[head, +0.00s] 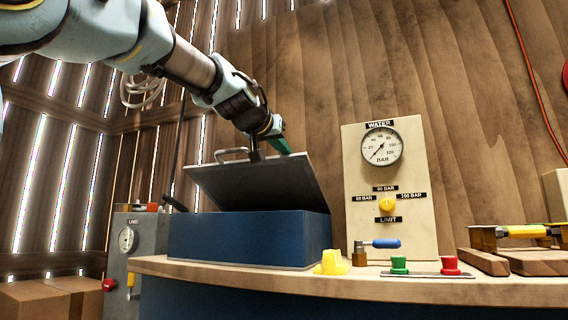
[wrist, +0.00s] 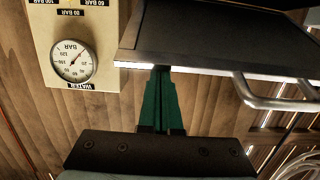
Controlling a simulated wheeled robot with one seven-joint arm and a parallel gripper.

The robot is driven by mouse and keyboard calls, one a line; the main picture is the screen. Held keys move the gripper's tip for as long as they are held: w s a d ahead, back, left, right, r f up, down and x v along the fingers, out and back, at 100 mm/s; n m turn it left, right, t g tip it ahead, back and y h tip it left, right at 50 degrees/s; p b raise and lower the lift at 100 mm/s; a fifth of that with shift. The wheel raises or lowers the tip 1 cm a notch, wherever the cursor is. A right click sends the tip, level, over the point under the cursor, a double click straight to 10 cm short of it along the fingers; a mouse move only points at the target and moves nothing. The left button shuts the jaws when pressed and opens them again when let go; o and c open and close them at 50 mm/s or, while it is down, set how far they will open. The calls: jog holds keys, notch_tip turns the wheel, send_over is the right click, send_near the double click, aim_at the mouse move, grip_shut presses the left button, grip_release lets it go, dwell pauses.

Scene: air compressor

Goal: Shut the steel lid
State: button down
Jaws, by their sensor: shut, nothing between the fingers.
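The steel lid (head: 255,184) is a dark grey panel, tilted open above a blue box (head: 235,240). A bent metal handle (head: 231,153) stands at its upper left edge. In the wrist view the lid (wrist: 225,32) fills the upper right, with its bright edge and the handle (wrist: 275,101) showing. My gripper (head: 283,146) is at the lid's raised upper edge, right of the handle. Its green fingers (wrist: 161,85) are together and empty. Their tips meet the lid's edge in the wrist view and are partly hidden there; contact is not clear.
A cream panel with a water gauge (head: 382,147) and yellow knob stands right of the box. On the bench (head: 350,283) are a blue-handled valve (head: 380,244), a yellow piece (head: 332,263), green and red buttons (head: 425,267) and wooden blocks. A grey unit (head: 128,262) stands at left.

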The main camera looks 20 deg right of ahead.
jog(key=s+a+f+t+h+b, duration=0.2)
jog(key=f+b, duration=1.2)
jog(key=b, duration=0.8)
jog(key=shift+s+a+f+b, duration=0.35)
jog(key=shift+s+a, duration=0.15)
jog(key=shift+w+f, duration=0.1)
jog(key=shift+f, duration=0.1)
notch_tip(320, 180, up, 11)
jog(key=p, duration=0.7)
jog(key=shift+s+a+r, duration=0.2)
